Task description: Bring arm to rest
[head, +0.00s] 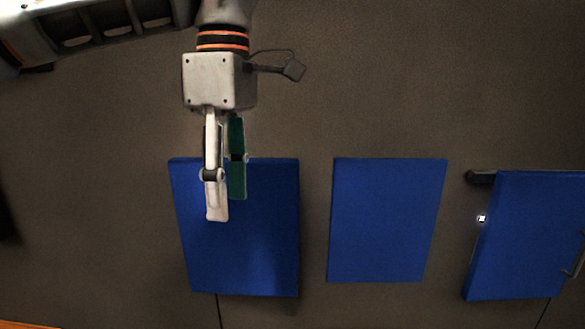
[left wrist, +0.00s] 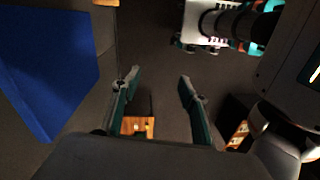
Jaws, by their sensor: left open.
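My left gripper (head: 227,203) hangs down in the head view, in front of the left blue panel (head: 260,240). Its two fingers are apart with nothing between them. Whether it touches the panel cannot be told. In the left wrist view the open, empty fingers (left wrist: 159,77) show over a dark floor-like surface, with a blue panel (left wrist: 45,70) apart from them on the left. The right gripper cannot be made out in either view.
A middle blue panel (head: 388,220) and a right blue panel (head: 530,235) with a handle hang on the brown wall. A small bright square (head: 481,218) is beside the right one. A wooden piece (left wrist: 138,125) lies beyond the fingers.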

